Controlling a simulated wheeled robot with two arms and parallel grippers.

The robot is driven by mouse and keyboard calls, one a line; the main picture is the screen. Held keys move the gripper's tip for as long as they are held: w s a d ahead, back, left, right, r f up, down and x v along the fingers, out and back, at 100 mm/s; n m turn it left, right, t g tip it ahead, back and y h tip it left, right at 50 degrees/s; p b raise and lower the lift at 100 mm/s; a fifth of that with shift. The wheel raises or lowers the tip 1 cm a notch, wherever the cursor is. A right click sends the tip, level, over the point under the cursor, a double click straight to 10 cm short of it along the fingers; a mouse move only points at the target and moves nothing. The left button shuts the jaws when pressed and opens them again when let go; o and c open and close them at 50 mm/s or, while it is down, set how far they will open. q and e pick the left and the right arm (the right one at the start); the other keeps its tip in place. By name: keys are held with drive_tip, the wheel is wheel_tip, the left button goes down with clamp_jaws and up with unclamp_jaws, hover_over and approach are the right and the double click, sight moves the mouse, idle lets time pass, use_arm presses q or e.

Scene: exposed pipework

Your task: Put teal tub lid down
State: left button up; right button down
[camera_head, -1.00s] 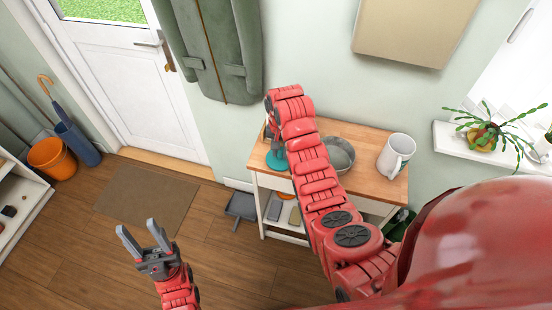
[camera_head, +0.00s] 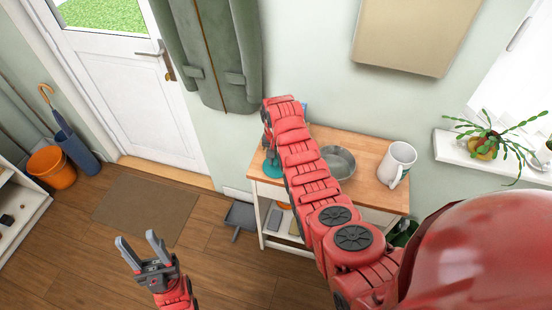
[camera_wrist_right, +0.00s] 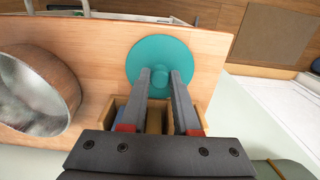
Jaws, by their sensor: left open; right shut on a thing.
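The teal tub lid (camera_wrist_right: 160,52) is a round disc with a small knob. My right gripper (camera_wrist_right: 160,75) is shut on its knob in the right wrist view, and the lid is over the left end of the wooden table top. In the head view a sliver of the teal lid (camera_head: 272,165) shows beside my right arm, which hides most of it and the right gripper. I cannot tell whether the lid touches the table. My left gripper (camera_head: 142,253) is open and empty above the floor at lower left.
The wooden table (camera_head: 372,169) carries a metal bowl (camera_head: 340,162) and a white mug (camera_head: 397,163). A small wooden box (camera_wrist_right: 120,102) sits behind the gripper fingers in the wrist view. A doormat (camera_head: 146,208) lies on the floor at left.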

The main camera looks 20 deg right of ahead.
sight(276, 162)
drive_tip(key=shift+f, duration=0.15)
drive_tip(key=c, duration=0.7)
unclamp_jaws()
drive_tip(key=shift+o, duration=0.2)
drive_tip(key=shift+r, duration=0.35)
wheel_tip(276, 162, up, 5)
drive_tip(key=shift+w+f+b, duration=0.1)
drive_tip(key=shift+f+b, duration=0.05)
drive_tip(key=shift+b, duration=0.75)
wheel_tip(276, 162, up, 7)
drive_tip(key=p, duration=0.5)
